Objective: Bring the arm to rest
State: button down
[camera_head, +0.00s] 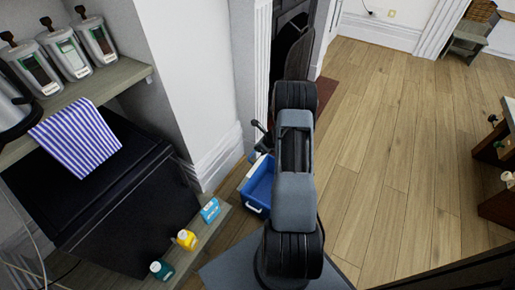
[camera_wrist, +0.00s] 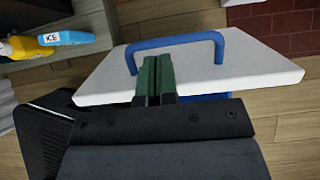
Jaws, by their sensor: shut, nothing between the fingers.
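My gripper (camera_wrist: 156,62) shows in the wrist view as two dark green fingers, pressed together and empty. Its tips appear in front of a white lid (camera_wrist: 255,72) with a blue handle (camera_wrist: 180,42); I cannot tell whether they touch. A bit of blue shows below the lid.
A low shelf holds a blue ICE pack (camera_head: 210,210), a yellow bottle (camera_head: 187,239) and a green bottle (camera_head: 161,269). Left are a black cabinet (camera_head: 110,215), a striped cloth (camera_head: 75,138) and several canisters. A dark fireplace (camera_head: 290,40) stands behind my arm.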

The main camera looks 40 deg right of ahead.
jog(key=p+v, duration=0.1)
jog(key=v, duration=0.2)
jog(key=p+v, duration=0.2)
jog(key=v, duration=0.1)
jog(key=shift+w+a+r, duration=0.15)
jog(key=shift+w+r, duration=0.05)
jog(key=s+a+r+n+g+y+p, duration=0.1)
jog(key=a+r+n+p, duration=0.6)
jog(key=r, duration=0.8)
jog(key=a+r+n+g+p, duration=0.1)
jog(key=a+r+n+p, duration=0.3)
jog(key=a+r+n, duration=0.7)
jog(key=s+a+r+n+h+p, duration=0.2)
jog(key=s+r+n+p, duration=0.4)
jog(key=r, duration=0.8)
jog(key=s+a+r+n+h+p, duration=0.1)
jog(key=s+a+r+n+p, duration=0.4)
jog(key=s+r, duration=0.6)
notch_tip(320, 180, up, 3)
jog(key=n+p, duration=0.2)
jog(key=shift+s+g+h+p, duration=0.3)
jog(key=shift+g+h+p, duration=0.1)
jog(key=shift+a+r, duration=0.1)
jog(key=shift+r, duration=0.05)
